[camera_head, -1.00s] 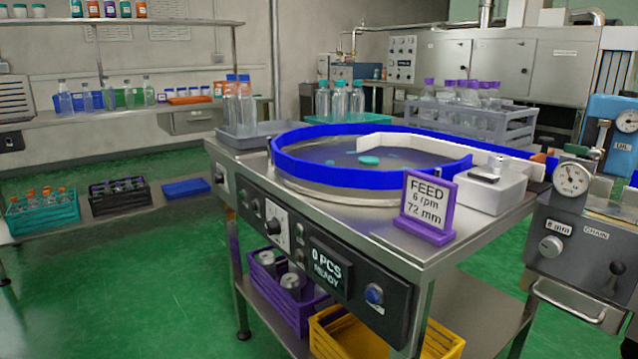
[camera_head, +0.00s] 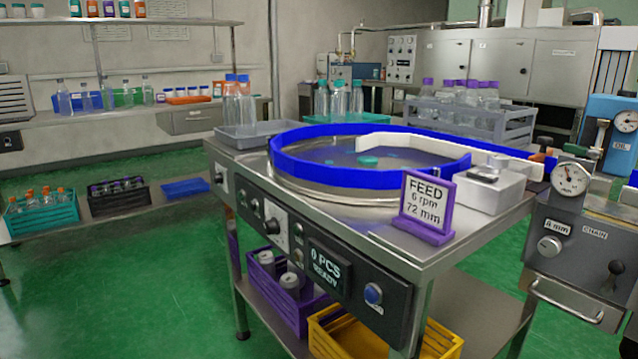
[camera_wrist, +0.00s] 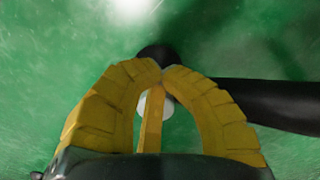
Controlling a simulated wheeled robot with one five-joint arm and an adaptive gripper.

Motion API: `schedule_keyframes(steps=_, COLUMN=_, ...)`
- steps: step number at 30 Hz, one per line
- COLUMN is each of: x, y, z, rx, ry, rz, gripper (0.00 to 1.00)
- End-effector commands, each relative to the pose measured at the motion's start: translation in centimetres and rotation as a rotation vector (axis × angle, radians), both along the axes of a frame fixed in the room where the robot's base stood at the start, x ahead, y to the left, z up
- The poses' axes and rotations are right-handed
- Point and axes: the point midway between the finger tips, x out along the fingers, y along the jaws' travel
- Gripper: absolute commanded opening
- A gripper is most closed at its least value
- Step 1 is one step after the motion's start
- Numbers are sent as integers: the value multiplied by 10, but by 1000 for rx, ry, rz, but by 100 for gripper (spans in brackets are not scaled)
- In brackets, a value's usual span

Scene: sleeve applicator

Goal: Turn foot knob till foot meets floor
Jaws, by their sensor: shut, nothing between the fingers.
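In the wrist view my gripper (camera_wrist: 162,72) has its yellow ribbed fingers closed to a point above the green floor. A dark round part (camera_wrist: 155,54) shows at the fingertips, and a pale disc (camera_wrist: 149,104) shows partly between the fingers. I cannot tell whether either is the foot knob, or whether the tips touch it. In the head view, the feed table (camera_head: 440,258) stands on metal legs. One leg ends in a dark foot (camera_head: 243,334) at the floor; any gap there is too small to tell. My gripper is outside the head view.
A black bar (camera_wrist: 275,104) runs to the right edge of the wrist view. The table's lower shelf holds a purple crate (camera_head: 308,308) and a yellow crate (camera_head: 330,345). Green floor (camera_head: 130,285) is clear left of the table. A grey machine (camera_head: 575,255) stands at right.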

Motion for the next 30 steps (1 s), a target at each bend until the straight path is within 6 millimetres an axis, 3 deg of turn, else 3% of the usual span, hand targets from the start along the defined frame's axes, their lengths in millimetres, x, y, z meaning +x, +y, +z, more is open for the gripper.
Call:
schedule_keyframes(steps=1, x=-1, y=-15, z=4, rx=-40, ry=-11, rz=-12, gripper=0)
schedule_keyframes(steps=16, x=1, y=-8, z=9, rx=-39, ry=-11, rz=-12, gripper=0)
schedule_keyframes(steps=30, x=2, y=-3, z=54, rx=-28, ry=-8, rz=-6, gripper=0)
